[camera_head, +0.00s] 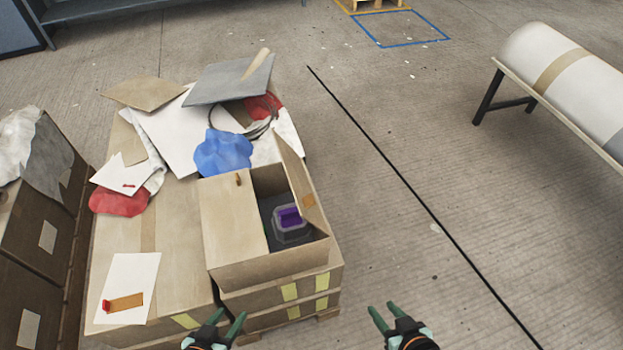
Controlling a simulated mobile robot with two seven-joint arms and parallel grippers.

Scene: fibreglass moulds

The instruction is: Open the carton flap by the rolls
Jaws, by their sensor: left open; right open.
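An open-topped carton (265,272) sits on the near right of a stack of larger cartons. Its left flap (232,225) lies flat over the left part of the opening, with a small brown tab at its far edge. Its right flap (296,178) stands up, tilted, along the right side. Inside is a grey block with a purple recess (290,217). A large white roll (562,72) with a tan band lies on a stand at the far right. My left gripper (229,316) is open and empty, just in front of the stack. My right gripper (381,308) is open and empty, right of the carton, over the floor.
Blue cloth (222,152), red cloth, white sheets and a grey panel (230,80) clutter the stack behind the carton. More brown boxes (38,235) stand at the left. The concrete floor (420,200) between carton and roll stand is clear.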

